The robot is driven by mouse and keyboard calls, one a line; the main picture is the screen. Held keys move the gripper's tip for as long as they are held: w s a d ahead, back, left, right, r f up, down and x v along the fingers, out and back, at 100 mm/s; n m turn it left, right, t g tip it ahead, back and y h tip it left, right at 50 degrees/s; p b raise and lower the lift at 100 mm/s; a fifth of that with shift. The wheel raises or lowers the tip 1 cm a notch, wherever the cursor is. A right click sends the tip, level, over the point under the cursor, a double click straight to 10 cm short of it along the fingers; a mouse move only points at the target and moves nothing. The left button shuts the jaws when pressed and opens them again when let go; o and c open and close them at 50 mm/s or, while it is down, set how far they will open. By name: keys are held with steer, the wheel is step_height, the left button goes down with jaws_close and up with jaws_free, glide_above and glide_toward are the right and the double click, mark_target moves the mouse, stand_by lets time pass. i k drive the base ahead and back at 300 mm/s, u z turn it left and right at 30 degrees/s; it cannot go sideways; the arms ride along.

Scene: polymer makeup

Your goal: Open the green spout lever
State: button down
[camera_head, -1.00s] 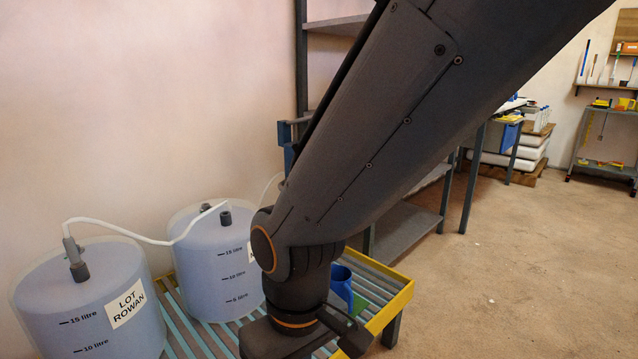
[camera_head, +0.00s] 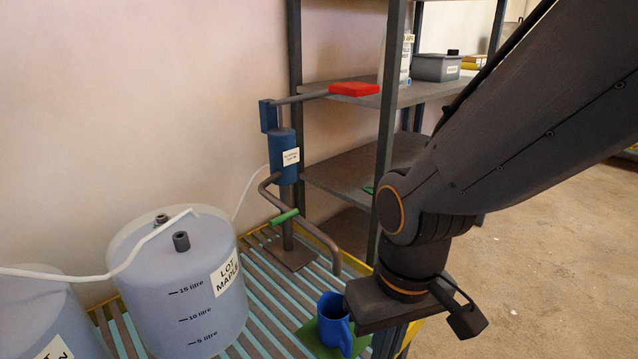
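The green spout lever (camera_head: 285,216) is a short green grip lying across a curved grey spout pipe (camera_head: 318,238). The pipe bends out from a blue pump body (camera_head: 285,158) with a white label, on a post on the slatted stand. The spout's open end hangs above and behind a blue mug (camera_head: 334,322). A red pump handle (camera_head: 354,89) sticks out to the right at the top. My gripper (camera_head: 408,310) is at the lower right, right of the mug and well apart from the lever. Its fingers cannot be made out.
A translucent LOT MAPLE tank (camera_head: 180,285) stands left of the pump, with a white hose from its top. The mug stands on a green mat (camera_head: 312,340). A grey shelf rack (camera_head: 385,150) stands behind the pump, partly hidden by my arm. Open floor lies right.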

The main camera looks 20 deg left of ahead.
mark_target(291, 213)
steer(key=u, duration=0.15)
steer(key=i, duration=0.6)
steer(key=u, duration=1)
steer(key=i, duration=0.45)
steer(key=u, duration=0.45)
